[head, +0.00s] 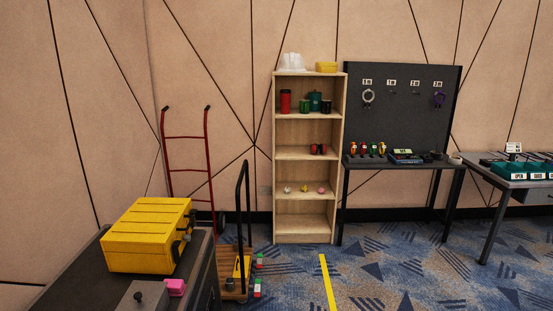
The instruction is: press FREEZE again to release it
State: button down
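I cannot make out a FREEZE button or its label in the head view. A small dark device with a light screen (403,156) lies on the black table against the pegboard, too small to read. A grey box with a black knob (138,296) stands at the bottom left edge, partly cut off by the frame. My gripper is not in view.
A yellow case (148,236) and a pink block (176,287) sit on a dark top at left. A red hand truck (188,138), a wooden trolley (236,287) and a shelf (306,225) stand behind. A grey table (515,183) is at right. Carpet (400,270) is open.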

jog(key=shift+d, duration=0.15)
dwell(0.4)
jog(key=shift+d, duration=0.5)
dwell(0.5)
jog(key=shift+a, duration=0.65)
jog(key=a, duration=0.6)
dwell(0.7)
